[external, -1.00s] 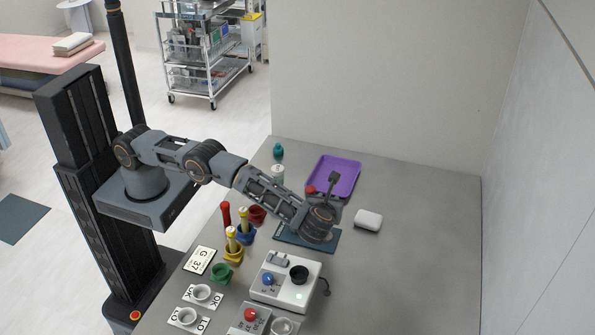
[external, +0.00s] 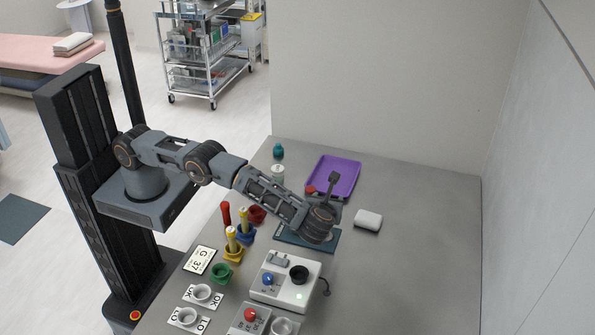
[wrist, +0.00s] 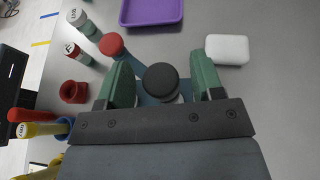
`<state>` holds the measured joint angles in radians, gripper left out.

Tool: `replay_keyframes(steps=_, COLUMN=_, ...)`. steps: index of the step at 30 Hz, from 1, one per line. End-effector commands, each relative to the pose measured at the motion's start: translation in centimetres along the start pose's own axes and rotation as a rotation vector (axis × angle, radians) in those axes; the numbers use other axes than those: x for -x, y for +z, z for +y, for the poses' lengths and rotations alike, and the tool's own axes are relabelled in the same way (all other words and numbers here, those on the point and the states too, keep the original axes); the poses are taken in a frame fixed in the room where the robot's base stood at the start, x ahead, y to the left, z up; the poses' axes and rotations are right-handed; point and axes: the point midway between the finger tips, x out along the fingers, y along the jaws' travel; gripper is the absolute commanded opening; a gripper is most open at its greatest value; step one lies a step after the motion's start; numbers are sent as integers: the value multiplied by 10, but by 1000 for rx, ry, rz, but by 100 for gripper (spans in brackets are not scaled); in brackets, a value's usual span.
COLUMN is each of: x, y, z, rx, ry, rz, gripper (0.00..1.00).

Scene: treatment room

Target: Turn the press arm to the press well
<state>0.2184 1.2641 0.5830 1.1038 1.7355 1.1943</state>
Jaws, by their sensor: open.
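A dark blue plate (external: 290,238) lies on the grey table, partly hidden under my gripper (external: 321,222). In the wrist view a round black knob or cap (wrist: 161,82) sits over the blue plate (wrist: 146,72), between the two green fingers of my gripper (wrist: 162,66). The fingers are open, with a gap to the knob on both sides. A red round knob (wrist: 111,44) stands just beyond the left finger; it also shows in the external view (external: 310,190). I cannot tell which part is the press arm or where the press well is; my gripper hides much of this spot.
A purple tray (external: 335,175) lies behind and a white block (external: 367,220) to the right. A white device (external: 286,280) with a blue knob and black cup stands in front. Coloured cups with rods (external: 234,241) are to the left. The table's right side is clear.

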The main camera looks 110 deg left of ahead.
Motion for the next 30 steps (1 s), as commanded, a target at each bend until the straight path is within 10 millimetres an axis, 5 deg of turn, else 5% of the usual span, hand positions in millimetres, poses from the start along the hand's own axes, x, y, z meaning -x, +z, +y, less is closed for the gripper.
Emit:
replay_keyframes(steps=10, x=31, y=-1, z=0, rx=2, ry=-3, rz=1, gripper=61)
replay_keyframes(steps=18, x=50, y=52, z=0, rx=0, ry=0, rz=0, gripper=61)
replay_keyframes(steps=30, x=55, y=64, z=0, rx=-1, ry=0, rz=0, gripper=61)
